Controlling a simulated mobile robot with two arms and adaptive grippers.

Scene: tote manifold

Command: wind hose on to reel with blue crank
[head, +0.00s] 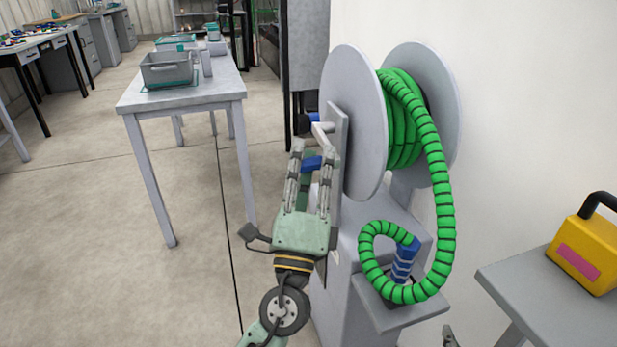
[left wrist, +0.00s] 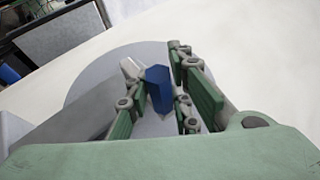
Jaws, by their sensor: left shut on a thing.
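The hose reel (head: 352,120) has two grey discs, with green ribbed hose (head: 403,120) wound between them. A length of hose hangs down and loops to a blue-ended nozzle (head: 404,262) on a small grey shelf. My left gripper (head: 315,153) is at the reel's left side, its fingers around the blue crank handle (head: 312,163). The left wrist view shows the blue handle (left wrist: 158,88) between the fingers, with the grey disc behind. A small dark tip (head: 449,337) at the bottom edge seems to be part of my right gripper; the rest is out of frame.
A grey table (head: 185,97) with a grey bin (head: 167,69) stands at the left. A yellow case (head: 588,250) sits on a grey surface (head: 540,295) at the right. A white wall is close behind the reel. The floor at lower left is clear.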

